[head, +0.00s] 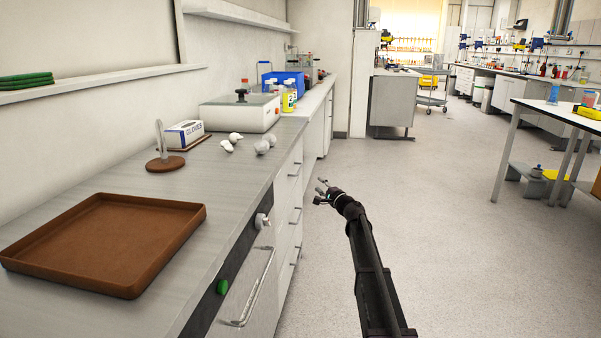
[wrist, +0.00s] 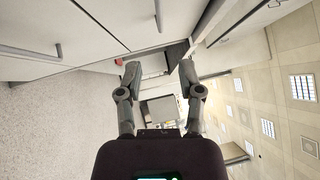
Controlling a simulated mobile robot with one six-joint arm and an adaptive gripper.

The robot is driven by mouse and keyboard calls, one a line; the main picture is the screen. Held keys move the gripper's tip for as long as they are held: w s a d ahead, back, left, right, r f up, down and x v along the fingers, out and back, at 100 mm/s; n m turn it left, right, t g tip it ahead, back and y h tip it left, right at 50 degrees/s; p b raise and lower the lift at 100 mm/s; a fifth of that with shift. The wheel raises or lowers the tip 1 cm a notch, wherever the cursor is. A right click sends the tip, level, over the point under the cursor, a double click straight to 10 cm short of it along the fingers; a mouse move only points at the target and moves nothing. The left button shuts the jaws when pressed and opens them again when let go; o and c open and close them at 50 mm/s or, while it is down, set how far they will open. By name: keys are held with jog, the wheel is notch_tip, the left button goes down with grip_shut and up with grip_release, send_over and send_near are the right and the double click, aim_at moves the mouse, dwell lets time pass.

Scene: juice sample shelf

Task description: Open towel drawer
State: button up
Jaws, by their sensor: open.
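My gripper (head: 321,194) is open and empty in the head view, over the aisle to the right of the bench's drawer fronts and apart from them. In the wrist view my gripper (wrist: 159,75) shows its two fingers spread with nothing between them. A stack of drawers (head: 289,203) with bar handles is in the bench front, and all look shut. Nearer, a front panel (head: 250,318) has a long metal handle (head: 257,291). I see no label telling which is the towel drawer. The wrist view shows pale fronts with a grey bar handle (wrist: 35,52) at the left.
A brown tray (head: 110,240), a round brown stand (head: 165,163), a glove box (head: 185,134) and a white device (head: 240,113) are on the bench. The grey floor (head: 430,220) to the right is clear.

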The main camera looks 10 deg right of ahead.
aim_at(300, 169)
jog(key=p+x, duration=0.2)
jog(key=x, duration=1.2)
jog(key=shift+s, duration=0.1)
grip_shut()
jog(key=shift+s+a, duration=0.1)
dwell(0.4)
